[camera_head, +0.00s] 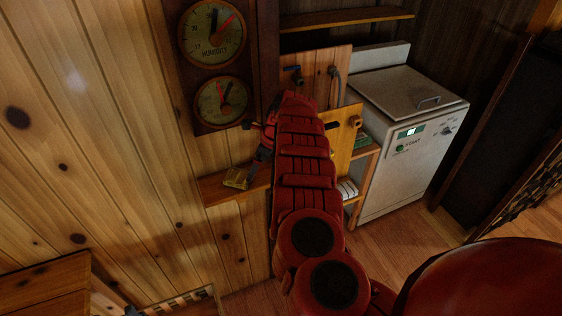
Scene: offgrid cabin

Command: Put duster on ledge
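A wooden ledge (222,193) runs along the plank wall below the gauges. A small yellow object (237,178), which may be the duster, is at the ledge's top surface; I cannot tell if it rests there or is held just above. My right arm reaches up from the bottom through the middle. Its gripper (253,164) points down and left, with dark fingers beside the yellow object. The arm hides part of the gripper and the ledge's right end, so its grip is unclear. My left gripper is not in view.
Humidity and second gauges (211,33) hang above the ledge. A white washer-like appliance (408,120) stands right of a small shelf unit (368,160). An upper shelf (345,18) is at the top. Wooden furniture (45,290) stands lower left. Floor (400,238) shows before the appliance.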

